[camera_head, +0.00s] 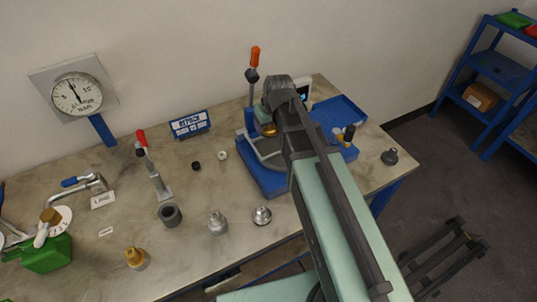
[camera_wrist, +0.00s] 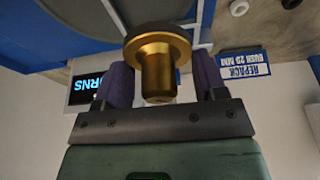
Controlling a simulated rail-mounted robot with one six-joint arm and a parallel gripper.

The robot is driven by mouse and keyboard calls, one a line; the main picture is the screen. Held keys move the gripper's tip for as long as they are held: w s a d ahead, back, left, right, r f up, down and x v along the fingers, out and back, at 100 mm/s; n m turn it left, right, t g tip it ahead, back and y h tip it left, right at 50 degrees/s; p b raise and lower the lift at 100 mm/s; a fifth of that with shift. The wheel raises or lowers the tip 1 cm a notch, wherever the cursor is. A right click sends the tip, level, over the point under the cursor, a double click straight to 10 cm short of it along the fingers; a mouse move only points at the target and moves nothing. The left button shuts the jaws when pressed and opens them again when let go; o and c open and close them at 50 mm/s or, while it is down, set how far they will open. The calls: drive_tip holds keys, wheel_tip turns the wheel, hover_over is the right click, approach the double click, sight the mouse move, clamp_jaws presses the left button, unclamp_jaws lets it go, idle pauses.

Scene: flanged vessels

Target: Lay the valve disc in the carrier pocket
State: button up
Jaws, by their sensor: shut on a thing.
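A brass-coloured part with a round flange and a short stem, which I take to be the valve disc (camera_wrist: 158,72), sits between the two purple fingers of my gripper (camera_wrist: 163,84) in the wrist view. My gripper is shut on it. In the head view the brass part (camera_head: 269,129) shows small beside my gripper, over the blue fixture (camera_head: 262,180) with its grey curved frame. I cannot make out the carrier pocket for certain; my arm hides part of the fixture. Whether the disc touches anything below is unclear.
An orange-handled lever (camera_head: 254,60) rises at the fixture's back left. A blue tray (camera_head: 342,112) lies to the right. A red-handled lever (camera_head: 148,160), a dark cup (camera_head: 170,215) and several metal fittings stand left and in front. A blue sign (camera_head: 190,124) stands near the wall.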

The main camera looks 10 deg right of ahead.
sight(268, 144)
drive_tip(key=shift+f+b, duration=2.8)
drive_tip(key=shift+f, duration=1.05)
drive_tip(key=o, duration=1.1)
drive_tip(key=shift+r, duration=0.1)
